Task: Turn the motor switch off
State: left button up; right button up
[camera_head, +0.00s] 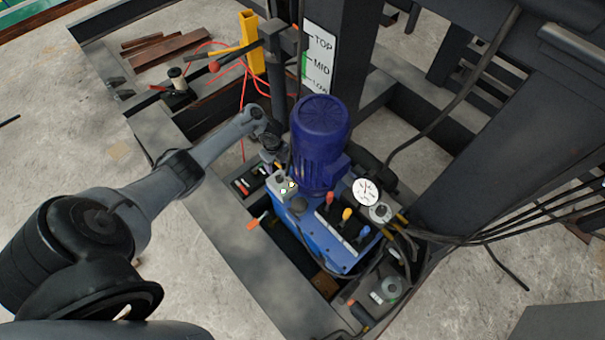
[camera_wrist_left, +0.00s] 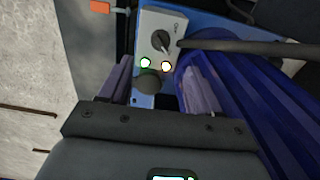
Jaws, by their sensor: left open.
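The motor switch is a black rotary knob (camera_wrist_left: 160,41) on a light grey box (camera_wrist_left: 153,22). In the head view the box (camera_head: 281,187) sits on the blue power unit, left of the blue motor (camera_head: 320,142). My left gripper (camera_head: 272,152) is above and behind the box there. In the left wrist view my gripper (camera_wrist_left: 160,82) is open, its fingers apart and not touching the knob. My right gripper is not in view.
Levers with red, yellow and blue knobs (camera_head: 346,214) and a round gauge (camera_head: 367,192) stand right of the box. A dark bar (camera_wrist_left: 250,47) crosses beside the box in the left wrist view. Steel posts, a marked sign (camera_head: 318,60) and hoses crowd the unit.

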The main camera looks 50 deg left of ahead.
aim_at(279, 177)
pick_arm(q)
notch_tip(279, 177, down, 10)
jog(key=b, duration=0.5)
jog(key=shift+w+f, duration=0.15)
jog(key=shift+f, duration=0.1)
jog(key=c, duration=1)
jog(key=shift+c, duration=0.2)
